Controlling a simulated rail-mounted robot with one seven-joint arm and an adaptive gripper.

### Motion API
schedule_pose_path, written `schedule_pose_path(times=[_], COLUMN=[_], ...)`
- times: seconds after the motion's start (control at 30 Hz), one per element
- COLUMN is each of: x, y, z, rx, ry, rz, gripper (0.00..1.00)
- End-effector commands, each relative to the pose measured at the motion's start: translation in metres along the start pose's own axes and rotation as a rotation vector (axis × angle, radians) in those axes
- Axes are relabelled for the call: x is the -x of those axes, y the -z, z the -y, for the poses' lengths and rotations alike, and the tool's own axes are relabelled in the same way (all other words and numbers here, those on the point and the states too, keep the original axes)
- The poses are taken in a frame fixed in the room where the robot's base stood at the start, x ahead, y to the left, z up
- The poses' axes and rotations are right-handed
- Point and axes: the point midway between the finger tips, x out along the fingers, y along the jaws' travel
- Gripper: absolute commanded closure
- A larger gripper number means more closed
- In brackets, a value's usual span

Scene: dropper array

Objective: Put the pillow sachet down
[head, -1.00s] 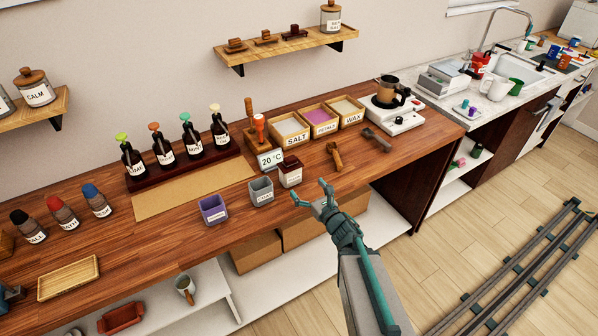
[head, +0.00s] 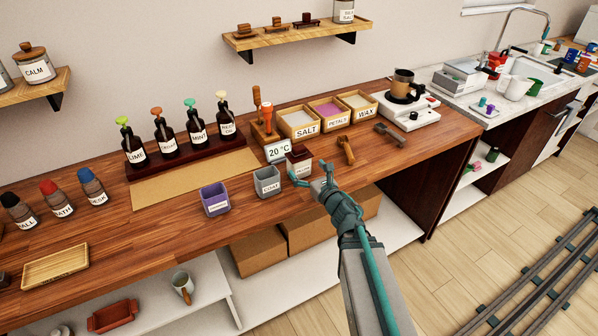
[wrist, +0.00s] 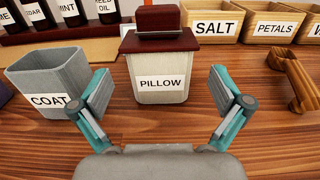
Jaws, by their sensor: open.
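The pillow sachet (wrist: 158,87) is a pale box with a dark red lid and a "PILLOW" label. It stands upright on the wooden counter (wrist: 60,143). In the head view the sachet (head: 299,162) is partly hidden behind my gripper (head: 309,173). My gripper (wrist: 163,85) is open and empty, in front of the sachet. In the wrist view its fingers show to the left and right of the sachet, with a gap on each side. I cannot tell whether the fingertips reach past its front face.
A grey "COAT" box (wrist: 42,82) stands close left of the sachet, with a purple box (head: 215,199) further left. The 20 °C display (head: 278,151) is behind. The counter's front edge is close.

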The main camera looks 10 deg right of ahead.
Motion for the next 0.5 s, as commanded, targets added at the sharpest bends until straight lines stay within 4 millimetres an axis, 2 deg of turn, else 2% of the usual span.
schedule_pose_path(times=[0.13,0.33,0.5], x=[-0.012,-0.041,-0.052], y=[-0.002,-0.001,0.001], z=[0.001,0.001,0.000], rx=[-0.001,-0.001,0.000], ry=[-0.001,-0.001,0.000], rz=[0.000,-0.001,0.000], gripper=[0.00,0.00,0.00])
